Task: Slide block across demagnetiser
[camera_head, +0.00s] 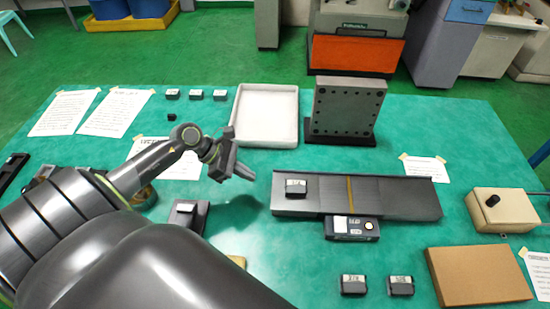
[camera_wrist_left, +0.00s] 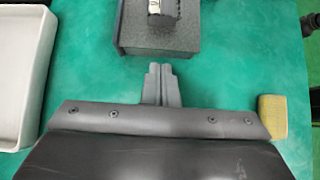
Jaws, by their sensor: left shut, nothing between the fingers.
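The demagnetiser (camera_head: 400,195) is a long dark plate with a gold strip across its middle and a small black box at its front edge. A dark block (camera_head: 296,188) with a white label rests on the plate's left part, left of the strip. My left gripper (camera_head: 248,175) is shut and empty, over the green table just left of the plate and apart from the block. The left wrist view shows its closed fingers (camera_wrist_left: 160,84) with nothing between them. My right gripper is not in view.
A white tray (camera_head: 240,132) and an upright drilled plate (camera_head: 345,108) stand behind. A dark pad (camera_wrist_left: 125,38) bearing a block lies near my left fingers. Labelled blocks (camera_head: 353,284), a brown board (camera_head: 478,276) and a beige switch box (camera_head: 500,209) lie at right. A yellow piece (camera_wrist_left: 273,116) is nearby.

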